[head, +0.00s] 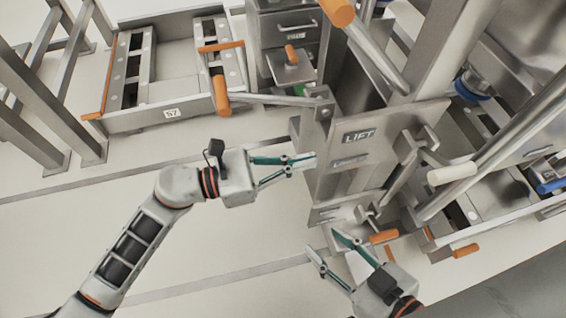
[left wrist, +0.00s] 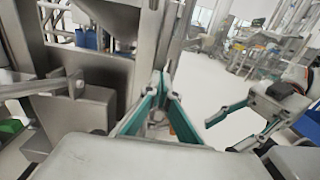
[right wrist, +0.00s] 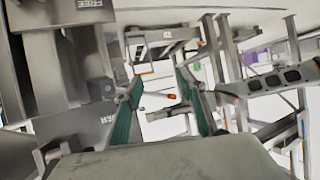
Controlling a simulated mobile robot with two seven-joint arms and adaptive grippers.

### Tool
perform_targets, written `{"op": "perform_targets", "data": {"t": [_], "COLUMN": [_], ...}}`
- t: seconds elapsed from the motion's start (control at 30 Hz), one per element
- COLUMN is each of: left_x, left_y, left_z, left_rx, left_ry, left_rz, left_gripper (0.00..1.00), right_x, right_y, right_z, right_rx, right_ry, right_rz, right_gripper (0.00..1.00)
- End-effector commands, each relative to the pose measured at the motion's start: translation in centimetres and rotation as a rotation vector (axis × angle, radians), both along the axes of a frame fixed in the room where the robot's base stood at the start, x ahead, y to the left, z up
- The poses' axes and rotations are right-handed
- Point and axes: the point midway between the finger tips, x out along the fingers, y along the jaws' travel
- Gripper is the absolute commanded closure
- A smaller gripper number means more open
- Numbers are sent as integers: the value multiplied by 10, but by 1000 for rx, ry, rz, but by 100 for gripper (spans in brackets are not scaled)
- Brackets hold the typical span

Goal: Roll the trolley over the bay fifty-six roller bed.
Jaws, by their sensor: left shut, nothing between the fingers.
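The steel lifting trolley (head: 345,115), with a plate marked LIFT, stands right of centre in the head view. Orange-ended bars (head: 338,12) stick out from its upper part. A roller bed (head: 135,118) at upper left is labelled 57. Another bed (head: 500,215) is partly hidden behind the trolley at right; I see no readable number on it. My left gripper (head: 313,160) is shut and empty, its tips close to the trolley's left side; contact is unclear. My right gripper (head: 322,239) is open and empty below the trolley's lower plate; its fingers also show apart in the right wrist view (right wrist: 160,80).
An orange handle (head: 383,237) lies just right of my right fingertips, and a white-ended lever (head: 452,174) sits above it. A drawer unit (head: 287,50) stands behind the trolley. Steel posts (head: 45,100) rise at far left. Pale floor (head: 230,250) is clear at lower centre.

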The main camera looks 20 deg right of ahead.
Motion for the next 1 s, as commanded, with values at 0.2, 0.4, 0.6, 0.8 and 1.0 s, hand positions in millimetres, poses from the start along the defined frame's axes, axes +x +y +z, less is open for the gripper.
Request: {"op": "perform_targets", "data": {"t": [0.2, 0.4, 0.6, 0.8, 1.0], "left_x": [-2, -4, -6, -7, -6], "left_y": [-42, -80, -113, -135, -145], "left_z": [0, 0, -2, -1, -1], "left_rx": [-3, -2, 0, 0, 0], "left_ry": [2, 1, 0, -1, 0], "left_rz": [-3, -2, -3, -3, -1], "left_gripper": [100, 100, 100, 100, 100], "right_x": [0, 0, 2, 8, 8], "right_y": [2, 5, 9, 7, 7], "right_z": [0, -1, 2, 9, 9], "right_rx": [10, 21, 37, 45, 47], "right_ry": [-1, 1, -5, -24, -24], "right_rz": [-1, -2, -1, -6, -7], "right_gripper": [60, 60, 60, 60, 60]}}
